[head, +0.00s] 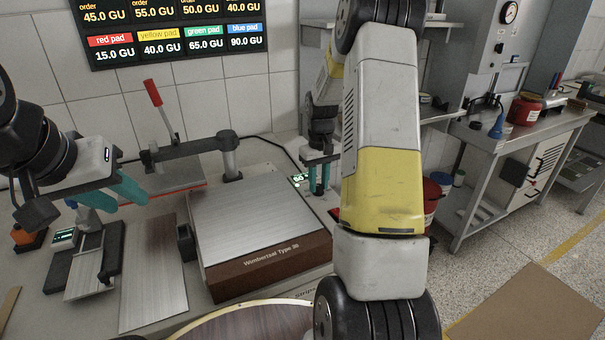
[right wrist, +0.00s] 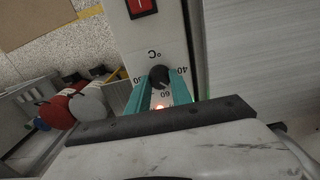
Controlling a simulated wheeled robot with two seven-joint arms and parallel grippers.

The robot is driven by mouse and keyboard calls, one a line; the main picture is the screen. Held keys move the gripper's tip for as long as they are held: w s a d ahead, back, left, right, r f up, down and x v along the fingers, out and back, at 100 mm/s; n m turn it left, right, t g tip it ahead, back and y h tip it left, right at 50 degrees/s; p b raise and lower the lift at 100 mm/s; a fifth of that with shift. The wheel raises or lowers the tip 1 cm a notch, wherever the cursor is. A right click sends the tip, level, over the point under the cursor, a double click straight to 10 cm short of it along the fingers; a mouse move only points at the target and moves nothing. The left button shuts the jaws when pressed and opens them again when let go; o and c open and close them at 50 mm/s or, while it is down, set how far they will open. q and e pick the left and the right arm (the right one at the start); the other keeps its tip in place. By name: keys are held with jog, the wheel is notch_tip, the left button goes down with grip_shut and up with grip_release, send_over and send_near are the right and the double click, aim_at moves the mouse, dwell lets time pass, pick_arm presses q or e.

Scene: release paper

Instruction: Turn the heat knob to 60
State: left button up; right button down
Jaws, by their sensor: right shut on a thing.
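The black heat knob (right wrist: 158,75) sits on a pale panel marked °C in the right wrist view. Numbers surround it, with 40 to the right and 60 below; they appear upside down. A faint pale mark shows on the knob, but its exact setting is unclear. My right gripper (right wrist: 159,84) is shut on the knob, with a teal finger on each side. In the head view my right gripper (head: 319,175) points down beside the press, next to a small green display (head: 299,180) that seems to read 60. My left gripper (head: 115,198) is open and empty at the left.
The press has a flat metal plate (head: 250,210) and a red-handled lever (head: 153,93). A red switch (right wrist: 142,7) is above the knob in the wrist view, and a small light (right wrist: 158,105) glows below it. A wall screen (head: 170,30) hangs behind.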

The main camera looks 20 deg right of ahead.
aim_at(318, 186)
jog(key=shift+m, duration=0.3)
jog(key=m, duration=0.3)
jog(key=shift+m, duration=2.4)
jog(key=c, duration=1.1)
grip_release()
jog(key=shift+c, duration=0.2)
notch_tip(318, 186, up, 8)
jog(key=shift+f, duration=0.1)
